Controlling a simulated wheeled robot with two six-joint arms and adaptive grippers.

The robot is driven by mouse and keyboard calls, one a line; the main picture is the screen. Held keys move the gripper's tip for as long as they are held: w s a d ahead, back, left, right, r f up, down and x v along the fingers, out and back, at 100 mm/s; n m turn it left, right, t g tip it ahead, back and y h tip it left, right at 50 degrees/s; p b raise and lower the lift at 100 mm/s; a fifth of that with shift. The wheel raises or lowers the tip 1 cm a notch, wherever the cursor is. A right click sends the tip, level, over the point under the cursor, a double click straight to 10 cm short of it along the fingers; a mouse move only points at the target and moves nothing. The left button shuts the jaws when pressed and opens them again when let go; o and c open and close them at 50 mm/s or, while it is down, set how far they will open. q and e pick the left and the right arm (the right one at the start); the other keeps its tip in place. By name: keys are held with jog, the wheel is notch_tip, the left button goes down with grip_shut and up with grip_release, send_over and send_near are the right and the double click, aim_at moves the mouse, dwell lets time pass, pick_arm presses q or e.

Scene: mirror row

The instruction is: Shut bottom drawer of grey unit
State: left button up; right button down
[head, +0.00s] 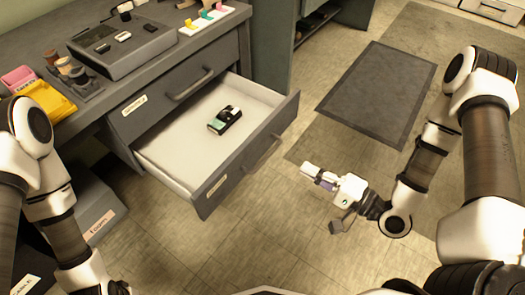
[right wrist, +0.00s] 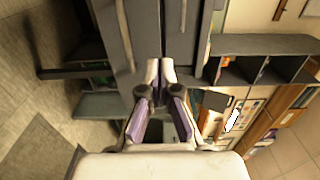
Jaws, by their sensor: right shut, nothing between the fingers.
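The grey unit (head: 125,125) stands under the worktop on the left of the head view. Its bottom drawer (head: 160,172) is pulled well out, with a pale inside and a bar handle (head: 262,153) on its dark front. A small black and mint-green object (head: 225,120) lies in it. The drawer above, with a handle (head: 190,84), looks shut. My right gripper (head: 306,170) is shut and empty, in front of the drawer and to the right of its front, apart from it. It also shows in the right wrist view (right wrist: 160,66). My left gripper is out of view.
A dark mat (head: 380,92) lies on the tiled floor beyond my right gripper. The worktop holds a grey tray (head: 125,45), a yellow tray (head: 50,100) and small items. A labelled grey box (head: 95,205) stands left of the drawer. Floor before the drawer is clear.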

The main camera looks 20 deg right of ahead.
aim_at(253, 140)
jog(key=b+x, duration=0.3)
jog(key=x, duration=1)
jog(key=shift+s+f, duration=0.1)
jog(key=shift+w+a, duration=0.35)
jog(key=shift+w, duration=0.1)
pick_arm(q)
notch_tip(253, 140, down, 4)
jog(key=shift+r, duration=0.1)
